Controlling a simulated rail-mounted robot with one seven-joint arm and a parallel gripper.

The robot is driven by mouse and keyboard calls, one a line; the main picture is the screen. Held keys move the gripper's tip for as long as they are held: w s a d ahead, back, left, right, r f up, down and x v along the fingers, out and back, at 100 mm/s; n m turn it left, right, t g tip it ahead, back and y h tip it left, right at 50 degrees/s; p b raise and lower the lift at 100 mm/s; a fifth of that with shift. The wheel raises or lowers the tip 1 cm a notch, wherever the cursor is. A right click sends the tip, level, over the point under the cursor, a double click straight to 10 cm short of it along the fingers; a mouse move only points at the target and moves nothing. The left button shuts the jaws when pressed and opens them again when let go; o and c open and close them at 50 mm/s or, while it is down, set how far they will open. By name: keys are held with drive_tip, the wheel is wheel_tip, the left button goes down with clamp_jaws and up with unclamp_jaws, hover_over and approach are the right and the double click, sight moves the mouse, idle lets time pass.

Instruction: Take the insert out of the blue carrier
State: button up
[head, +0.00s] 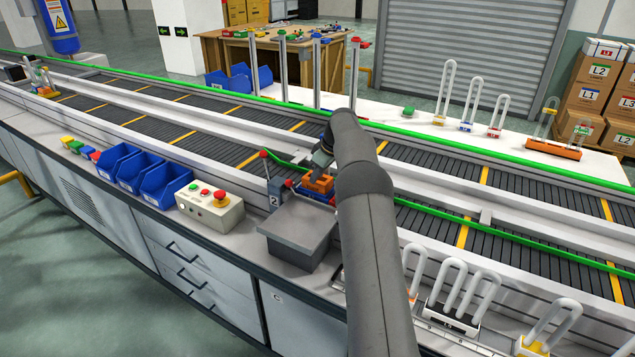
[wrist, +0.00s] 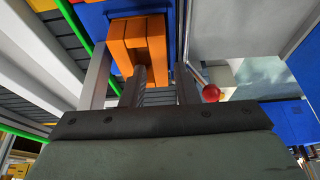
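The orange insert (head: 319,184) sits in the blue carrier (head: 331,199) on the near side of the conveyor, beside a grey block. In the wrist view the insert (wrist: 140,30) is a blocky orange piece with prongs, in front of the blue carrier (wrist: 165,9). My gripper (head: 321,160) is right above the insert, partly hidden by my arm. In the wrist view my gripper (wrist: 162,76) has its two grey fingers apart, with their tips close to the insert's prongs. I cannot tell whether they touch it.
A red-knobbed lever (wrist: 211,92) stands close to the fingers. A grey block (head: 298,230) and a control box with buttons (head: 210,208) stand in front. Blue bins (head: 165,185) are further left. Green rails (head: 480,242) run along the conveyor.

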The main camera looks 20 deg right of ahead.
drive_tip(key=shift+x, duration=1.1)
clamp_jaws()
drive_tip(key=shift+r, duration=0.1)
